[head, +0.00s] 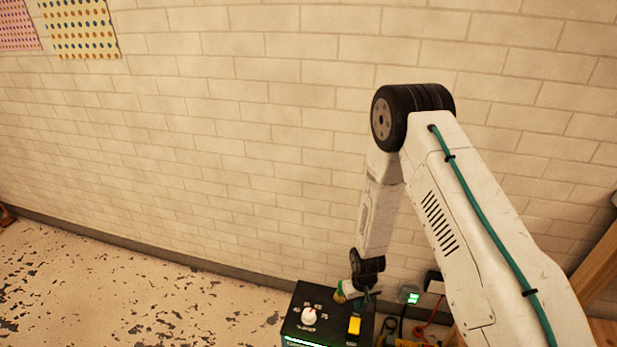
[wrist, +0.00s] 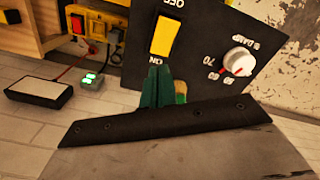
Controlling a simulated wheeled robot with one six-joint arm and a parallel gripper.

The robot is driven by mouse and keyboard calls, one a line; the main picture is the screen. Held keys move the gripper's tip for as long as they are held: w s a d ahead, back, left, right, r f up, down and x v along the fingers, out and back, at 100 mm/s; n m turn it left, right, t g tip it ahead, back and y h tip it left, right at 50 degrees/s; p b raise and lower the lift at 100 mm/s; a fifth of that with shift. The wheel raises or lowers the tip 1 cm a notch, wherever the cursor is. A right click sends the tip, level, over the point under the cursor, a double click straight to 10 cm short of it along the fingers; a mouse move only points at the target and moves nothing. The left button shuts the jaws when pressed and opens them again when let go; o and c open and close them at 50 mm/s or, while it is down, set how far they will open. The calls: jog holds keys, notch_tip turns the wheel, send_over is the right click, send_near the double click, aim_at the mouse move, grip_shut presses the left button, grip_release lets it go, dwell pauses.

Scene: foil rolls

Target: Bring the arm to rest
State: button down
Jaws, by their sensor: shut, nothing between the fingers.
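My arm reaches down from the right in the head view. My gripper (head: 362,295) is at its lower end, by the far edge of a black control box (head: 333,311). In the wrist view my gripper's green fingers (wrist: 158,76) are together with nothing between them. They are in front of the ON end of a yellow switch (wrist: 165,37); I cannot tell whether they touch the box. The switch also shows in the head view (head: 354,325). A white knob (wrist: 238,61) sits beside it on the same face.
A small device with a green lit display (wrist: 91,79) and a black-edged box (wrist: 40,92) are beside the control box. A wooden frame (head: 597,262) is at the right in the head view. The pale brick wall (head: 220,130) is behind; the floor at left (head: 110,290) is clear.

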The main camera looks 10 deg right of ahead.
jog(key=s+g, duration=0.2)
jog(key=s, duration=0.3)
jog(key=s+d+r+g, duration=0.1)
jog(key=s+r, duration=0.2)
jog(key=r, duration=0.9)
jog(key=s+r, duration=0.3)
jog(key=r, duration=0.9)
jog(key=s+d+r+g, duration=0.1)
jog(key=s+r, duration=0.2)
jog(key=r, duration=0.9)
jog(key=s+r+t, duration=0.2)
jog(key=s+r, duration=0.4)
jog(key=r, duration=0.3)
jog(key=s+d+r+m+t, duration=0.1)
jog(key=s+r+t, duration=0.2)
jog(key=s+r, duration=0.4)
jog(key=shift+r, duration=0.85)
